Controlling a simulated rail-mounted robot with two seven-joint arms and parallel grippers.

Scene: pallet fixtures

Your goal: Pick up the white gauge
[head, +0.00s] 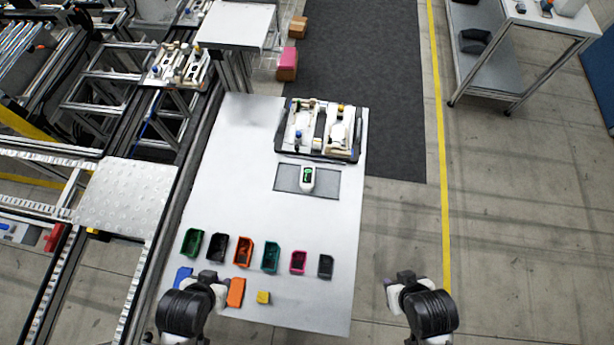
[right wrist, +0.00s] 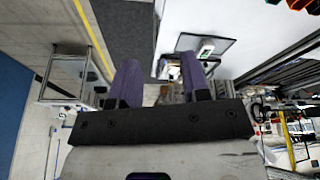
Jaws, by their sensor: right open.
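The white gauge (head: 307,177), with a green display, stands on a dark grey mat (head: 285,180) in the middle of the white table, just in front of the pallet fixture. It also shows small and far off in the right wrist view (right wrist: 207,48). My right gripper (head: 392,283) is beyond the table's right edge, well away from the gauge; its purple fingers (right wrist: 158,68) are apart with nothing between them. My left gripper (head: 222,281) is over the table's front left, above the bins; its fingers are too small to tell.
The dark pallet fixture (head: 318,155) with white parts stands behind the mat. A row of small coloured bins (head: 243,251) lies across the table's front, with an orange bin (head: 236,293) and a yellow block (head: 263,297) before it. The table (head: 225,180) is clear left of the mat.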

